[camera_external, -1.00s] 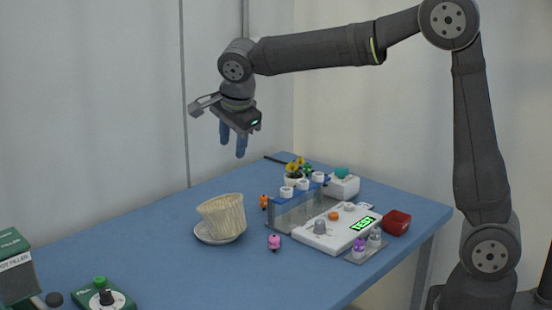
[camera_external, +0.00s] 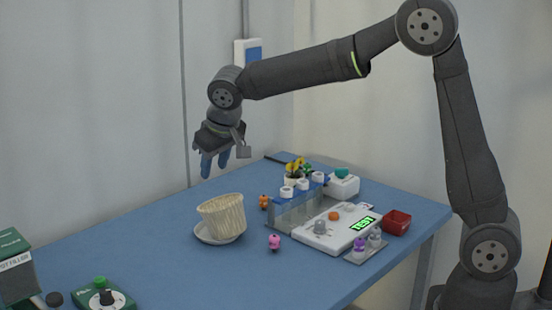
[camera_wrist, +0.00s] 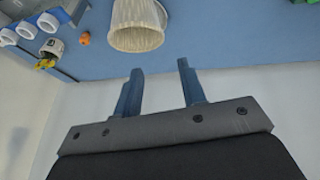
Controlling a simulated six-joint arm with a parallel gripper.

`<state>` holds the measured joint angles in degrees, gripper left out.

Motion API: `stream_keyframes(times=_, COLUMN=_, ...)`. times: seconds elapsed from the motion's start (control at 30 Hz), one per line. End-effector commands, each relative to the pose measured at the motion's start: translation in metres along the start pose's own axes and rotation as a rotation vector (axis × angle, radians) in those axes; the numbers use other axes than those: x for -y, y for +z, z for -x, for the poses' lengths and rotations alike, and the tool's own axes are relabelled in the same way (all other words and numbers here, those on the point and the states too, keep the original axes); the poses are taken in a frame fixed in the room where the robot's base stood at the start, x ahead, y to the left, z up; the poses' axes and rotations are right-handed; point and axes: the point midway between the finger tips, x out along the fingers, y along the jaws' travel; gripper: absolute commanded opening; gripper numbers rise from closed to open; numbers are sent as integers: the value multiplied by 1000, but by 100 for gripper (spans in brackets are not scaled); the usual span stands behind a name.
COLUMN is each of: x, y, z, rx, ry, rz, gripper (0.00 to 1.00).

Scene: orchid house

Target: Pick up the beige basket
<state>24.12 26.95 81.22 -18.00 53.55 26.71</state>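The beige basket (camera_external: 223,215), ribbed and wider at the top, stands slightly tilted on a white saucer (camera_external: 203,237) on the blue table. It also shows in the wrist view (camera_wrist: 137,24) at the top, beyond my fingertips. My gripper (camera_external: 213,168) is in the air above and behind the basket, apart from it. In the wrist view my two blue fingers (camera_wrist: 160,68) are spread with nothing between them.
Right of the basket are an orange figure (camera_external: 264,202), a pink figure (camera_external: 274,242), a rack with white rings (camera_external: 295,210) and a white device (camera_external: 325,236). A green box (camera_external: 104,298) is front left. The table between is clear.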

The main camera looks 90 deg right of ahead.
Motion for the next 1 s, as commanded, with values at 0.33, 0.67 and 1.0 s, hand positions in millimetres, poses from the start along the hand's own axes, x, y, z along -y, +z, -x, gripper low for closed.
stream_keyframes(times=0.33, x=1, y=1, z=-36, rx=1, ry=-3, rz=86, gripper=37)
stream_keyframes(times=0.67, x=1, y=1, z=-105, rx=1, ry=-3, rz=84, gripper=37)
stream_keyframes(times=1.0, x=1, y=1, z=-130, rx=-2, ry=-3, rz=83, gripper=37)
